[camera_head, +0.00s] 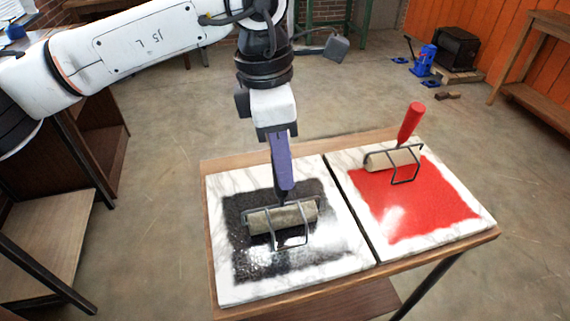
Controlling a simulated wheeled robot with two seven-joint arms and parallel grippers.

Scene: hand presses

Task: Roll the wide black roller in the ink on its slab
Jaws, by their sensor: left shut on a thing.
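The wide roller (283,217) has a pale grey-beige drum in a dark wire frame. It lies over the black ink patch (285,262) on the left marble slab (227,292), and the drum appears to touch the ink. My left gripper (283,185) is above the roller, pointing down, and is shut on its handle. The handle stands upright and is mostly hidden by the gripper's purple-grey finger. I cannot tell how much ink is on the drum. My right gripper is not in view.
A second roller (392,158) with a red handle rests on the red ink (420,205) of the right slab (465,225). Both slabs are on a wooden table (350,281). A wooden shelf unit (50,235) stands at the left. Open concrete floor surrounds the table.

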